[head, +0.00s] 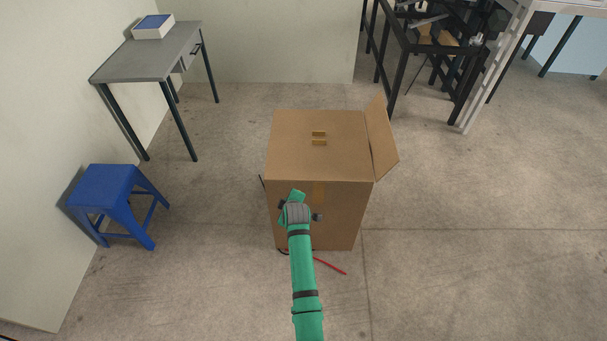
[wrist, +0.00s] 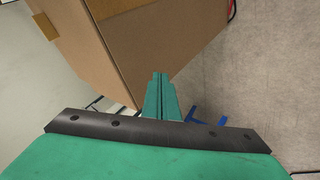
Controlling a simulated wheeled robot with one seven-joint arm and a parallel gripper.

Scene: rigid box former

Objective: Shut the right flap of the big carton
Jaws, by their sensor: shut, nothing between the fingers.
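The big carton (head: 318,160) stands on the floor in the middle of the head view. Its top is covered, with two small tan tabs near the centre. The right flap (head: 382,142) sticks up and leans outward along the carton's right edge. My green arm reaches up from the bottom of the head view. My gripper (head: 297,194) is in front of the carton's near face, toward its left. In the wrist view my green fingers (wrist: 160,98) are together with nothing between them, and the carton (wrist: 150,45) fills the upper middle. I cannot tell whether the fingers touch it.
A blue stool (head: 105,190) and a grey table (head: 150,55) with a white and blue box (head: 153,26) stand at left. A dark metal frame (head: 400,50) stands behind at right. A red strip (head: 330,266) lies by the carton's base. The floor at right is clear.

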